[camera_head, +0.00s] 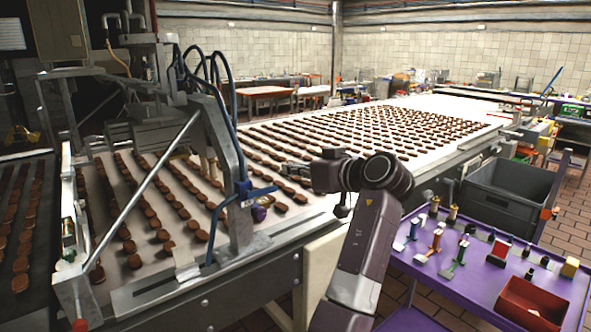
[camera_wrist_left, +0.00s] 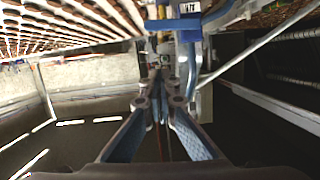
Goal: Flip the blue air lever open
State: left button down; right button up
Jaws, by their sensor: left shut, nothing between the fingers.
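The blue air lever (camera_head: 250,194) is on the side of the grey metal machine frame, beside the blue hoses. In the left wrist view a blue bar-shaped part (camera_wrist_left: 165,24) with a small numbered tag shows beyond the fingertips; it seems to be the same lever. A purple knob (camera_head: 259,213) sits just below it in the head view. My right gripper is not in view.
A wide conveyor (camera_head: 420,165) carries many rows of brown biscuits behind my arm. A purple cart (camera_head: 450,290) with small tools and a red bin (camera_head: 530,303) stands at the right. A grey crate (camera_head: 505,190) stands behind it. Blue hoses (camera_head: 232,100) hang along the frame.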

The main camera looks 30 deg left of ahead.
aim_at(261, 191)
pick_arm(q)
jog(key=w+a+f+p, duration=0.2)
jog(key=a+f+p, duration=0.1)
jog(key=a+f, duration=0.2)
jog(key=shift+a+f, duration=0.3)
jog(key=shift+a, duration=0.15)
jog(key=shift+a, duration=0.15)
